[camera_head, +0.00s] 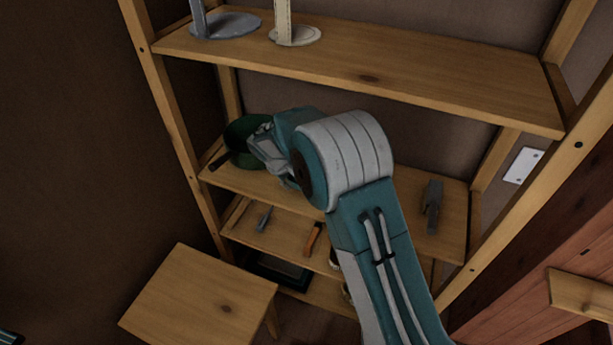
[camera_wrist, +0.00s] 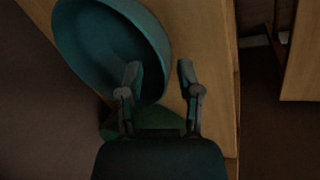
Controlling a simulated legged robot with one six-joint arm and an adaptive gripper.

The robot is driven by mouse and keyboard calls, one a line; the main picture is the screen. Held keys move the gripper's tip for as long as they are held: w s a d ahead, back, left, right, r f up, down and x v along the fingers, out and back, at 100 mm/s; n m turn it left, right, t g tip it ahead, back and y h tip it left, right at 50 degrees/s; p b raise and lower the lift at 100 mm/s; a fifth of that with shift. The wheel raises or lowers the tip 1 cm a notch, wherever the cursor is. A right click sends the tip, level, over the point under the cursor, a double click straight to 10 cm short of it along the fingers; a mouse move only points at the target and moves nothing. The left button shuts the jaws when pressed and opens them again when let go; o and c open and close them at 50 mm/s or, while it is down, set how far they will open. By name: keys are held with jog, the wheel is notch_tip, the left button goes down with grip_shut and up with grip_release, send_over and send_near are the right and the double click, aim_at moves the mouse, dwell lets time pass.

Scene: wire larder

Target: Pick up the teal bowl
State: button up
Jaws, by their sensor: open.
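The teal bowl (camera_wrist: 100,45) fills the upper left of the wrist view, its open side facing the camera. In the wrist view my gripper (camera_wrist: 159,68) is open and empty. Its left finger overlaps the inside of the bowl and its right finger is outside, over wood, with the bowl's right rim between them in the picture. I cannot tell whether either finger touches it.
The wooden middle shelf (camera_head: 405,220) has a grey tool (camera_head: 432,205) at right. An upper shelf (camera_head: 370,72) hangs above with two stands. A lower shelf (camera_head: 285,236) holds small tools. A green thing (camera_wrist: 155,118) lies below my fingers. A bare stool (camera_head: 200,300) stands front left.

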jog(key=shift+x, duration=0.95)
jog(key=shift+a+f, duration=0.1)
jog(key=shift+a, duration=0.25)
jog(key=c, duration=0.6)
jog(key=shift+d, duration=0.2)
grip_shut()
jog(key=shift+a, duration=0.1)
